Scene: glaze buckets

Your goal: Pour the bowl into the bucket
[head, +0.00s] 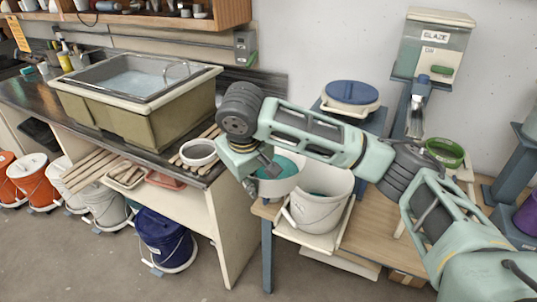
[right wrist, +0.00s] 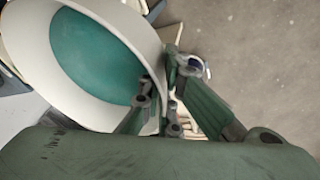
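A white bowl (head: 279,187) with teal glaze in it is at the fingers of my right gripper (head: 257,172), which grips its left rim. The white bucket (head: 318,212) stands just to the right of the bowl, with some teal visible inside. The bowl hides part of its left side. My left gripper is out of view.
The bucket stands on a pale tray (head: 312,238) by a wooden table. A blue-lidded tub (head: 350,97) and a green bowl (head: 445,153) are behind. At left, a counter holds a sink (head: 140,95) and a small white bowl (head: 198,152). A blue bucket (head: 165,238) stands on the floor.

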